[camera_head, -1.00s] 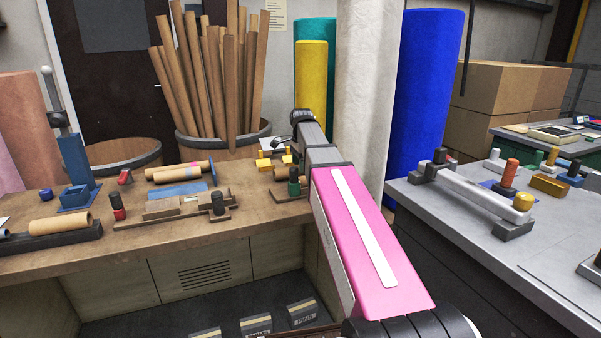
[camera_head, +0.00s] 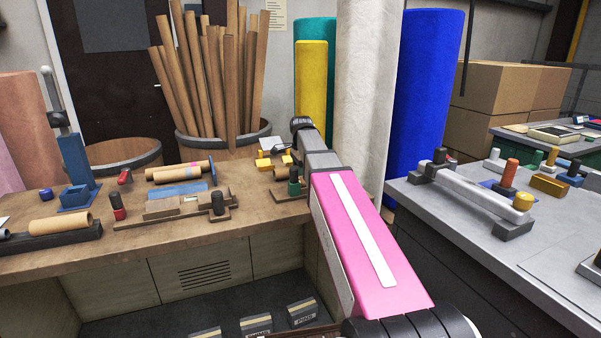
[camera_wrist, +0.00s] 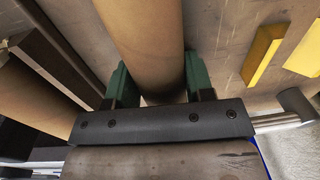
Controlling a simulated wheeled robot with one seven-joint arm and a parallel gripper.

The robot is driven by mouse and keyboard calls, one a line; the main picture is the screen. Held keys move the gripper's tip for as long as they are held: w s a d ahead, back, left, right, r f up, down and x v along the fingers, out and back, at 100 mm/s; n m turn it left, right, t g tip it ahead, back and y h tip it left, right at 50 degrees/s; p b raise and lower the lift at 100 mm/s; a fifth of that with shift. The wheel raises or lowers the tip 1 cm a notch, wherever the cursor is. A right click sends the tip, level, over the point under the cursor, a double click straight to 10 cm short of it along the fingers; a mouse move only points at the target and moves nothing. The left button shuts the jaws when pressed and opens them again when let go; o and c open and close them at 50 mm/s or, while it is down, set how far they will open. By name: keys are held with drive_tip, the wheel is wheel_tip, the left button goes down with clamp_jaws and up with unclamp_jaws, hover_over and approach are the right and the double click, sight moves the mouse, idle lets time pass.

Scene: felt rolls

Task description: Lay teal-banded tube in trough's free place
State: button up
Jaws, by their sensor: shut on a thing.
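A plain brown cardboard tube (camera_wrist: 143,35) lies between the green fingers of my gripper (camera_wrist: 158,80) in the wrist view, which are shut on it. No teal band shows on the visible part. In the head view my arm hides most of the gripper and the held tube. A dark trough-like tray (camera_head: 85,237) at the bench's left carries a short brown tube (camera_head: 58,224). Two more tubes (camera_head: 172,173) lie farther back beside a blue upright plate (camera_head: 213,172), one with a pink band. I cannot tell which holder is the trough.
Yellow blocks (camera_wrist: 262,55) lie right of my gripper in the wrist view. A wooden fixture (camera_head: 150,218), a blue stand (camera_head: 75,165) and small dark-handled tools occupy the brown bench (camera_head: 130,245). A tub of tall tubes (camera_head: 215,138) stands behind. A grey bench (camera_head: 440,210) is at right.

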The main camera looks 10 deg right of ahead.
drive_tip(key=shift+r, duration=1.85)
idle(1.1)
drive_tip(key=shift+r, duration=1.65)
idle(0.3)
